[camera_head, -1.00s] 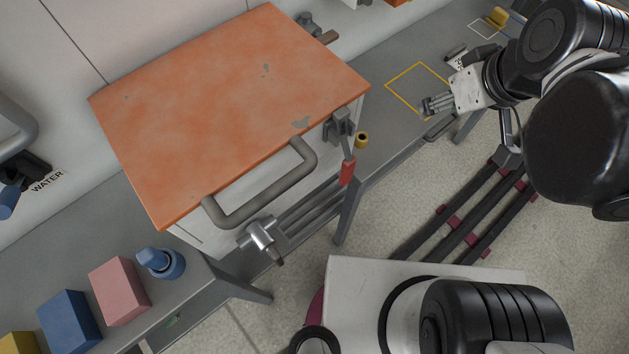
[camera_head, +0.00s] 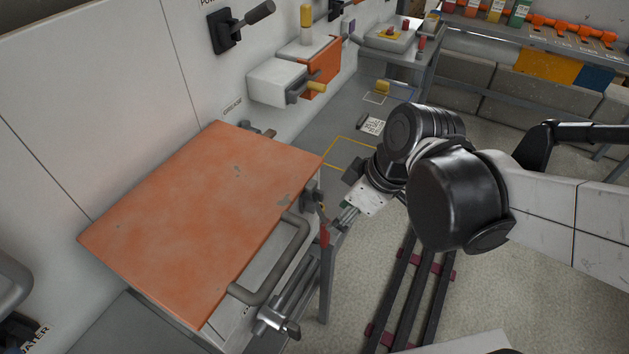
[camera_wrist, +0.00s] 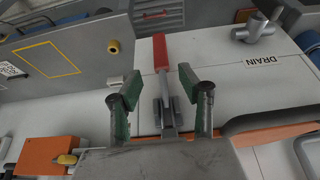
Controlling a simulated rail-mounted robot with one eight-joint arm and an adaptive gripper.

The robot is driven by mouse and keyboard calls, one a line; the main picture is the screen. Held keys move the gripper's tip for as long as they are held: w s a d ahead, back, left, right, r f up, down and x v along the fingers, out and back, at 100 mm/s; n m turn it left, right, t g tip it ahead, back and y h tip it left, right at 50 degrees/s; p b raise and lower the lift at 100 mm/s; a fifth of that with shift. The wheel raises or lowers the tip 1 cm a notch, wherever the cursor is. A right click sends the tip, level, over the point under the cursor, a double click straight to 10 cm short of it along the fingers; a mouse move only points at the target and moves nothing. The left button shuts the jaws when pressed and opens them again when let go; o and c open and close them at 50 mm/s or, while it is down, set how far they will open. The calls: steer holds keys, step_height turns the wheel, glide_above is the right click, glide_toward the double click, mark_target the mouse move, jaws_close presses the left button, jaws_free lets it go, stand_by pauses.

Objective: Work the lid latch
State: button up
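The orange lid (camera_head: 200,220) lies shut on a white box, with a grey bar handle (camera_head: 278,270) along its front edge. The lid latch (camera_head: 324,235) hangs at the box's front right, a grey lever with a red grip pointing down; the red grip also shows in the wrist view (camera_wrist: 160,50). My gripper (camera_head: 345,218) is just right of the latch. In the wrist view my gripper (camera_wrist: 160,88) is open, its green-padded fingers either side of the latch's grey lever. Clear gaps show on both sides, so neither finger appears to touch it.
A grey drain valve (camera_head: 277,323) sits low on the box front, left of the latch; it also shows in the wrist view (camera_wrist: 258,28). A smaller white box (camera_head: 278,82) with an orange front stands farther back. The yellow-outlined bench patch (camera_head: 348,153) is empty.

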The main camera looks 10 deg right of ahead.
mark_target(326, 231)
steer(key=b+x, duration=0.2)
steer(key=x, duration=0.7)
jaws_close()
stand_by(0.5)
